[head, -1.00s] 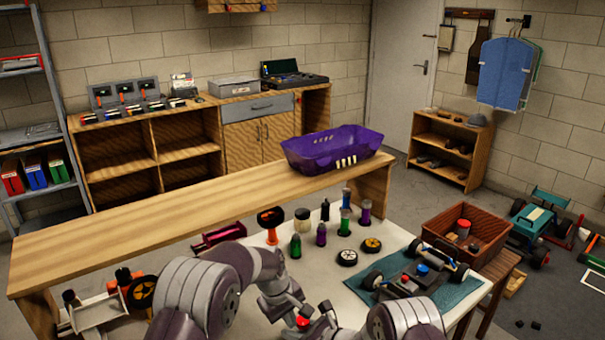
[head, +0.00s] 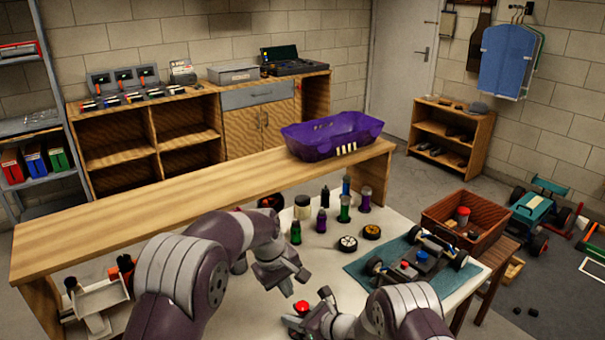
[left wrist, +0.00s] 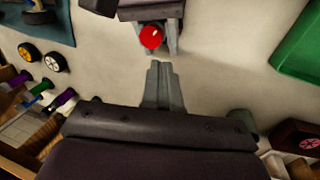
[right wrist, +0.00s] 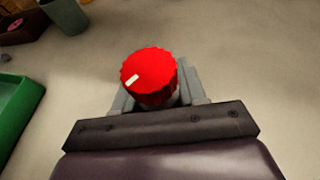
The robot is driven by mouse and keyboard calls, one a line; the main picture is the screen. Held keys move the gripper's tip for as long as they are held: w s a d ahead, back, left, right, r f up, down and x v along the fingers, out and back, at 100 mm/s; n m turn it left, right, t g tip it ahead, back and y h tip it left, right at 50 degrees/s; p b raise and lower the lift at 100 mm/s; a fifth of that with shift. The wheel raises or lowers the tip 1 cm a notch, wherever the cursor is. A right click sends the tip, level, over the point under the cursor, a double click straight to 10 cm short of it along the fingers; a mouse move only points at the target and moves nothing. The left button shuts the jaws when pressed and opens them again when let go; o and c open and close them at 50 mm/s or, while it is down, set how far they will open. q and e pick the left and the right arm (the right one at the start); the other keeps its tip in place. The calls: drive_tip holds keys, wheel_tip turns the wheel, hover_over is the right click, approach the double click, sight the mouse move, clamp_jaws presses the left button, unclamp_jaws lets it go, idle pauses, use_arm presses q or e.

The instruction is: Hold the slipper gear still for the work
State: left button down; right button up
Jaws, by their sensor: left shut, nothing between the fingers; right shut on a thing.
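The slipper gear appears as a round red ribbed piece with a white mark (right wrist: 150,78) in the right wrist view. It also shows in the head view (head: 302,307) and in the left wrist view (left wrist: 151,37). My right gripper (head: 308,318) is shut on it, low over the near part of the white table. My left gripper (head: 291,282) is shut and empty, higher and slightly left of the gear. In the left wrist view its closed fingertips (left wrist: 159,66) point at the gear with a gap between. The gear's underside is hidden by the right fingers.
A model car chassis (head: 420,258) lies on a teal mat (head: 360,272) at the right. Two small wheels (head: 347,243) and several bottles (head: 344,209) stand behind the grippers. A green tray (right wrist: 18,110) lies to the left in the right wrist view.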

use_arm(q)
wheel_tip(320, 180, down, 6)
drive_tip(key=s+d, duration=0.1)
drive_tip(key=s, duration=0.1)
drive_tip(key=shift+d, duration=0.4)
drive_tip(key=shift+w+d, duration=0.15)
drive_tip(key=shift+w, duration=0.1)
idle(0.8)
drive_tip(key=shift+w, duration=0.1)
drive_tip(key=w+v, duration=0.1)
drive_tip(key=v, duration=0.5)
drive_tip(key=shift+a, duration=0.35)
idle(0.5)
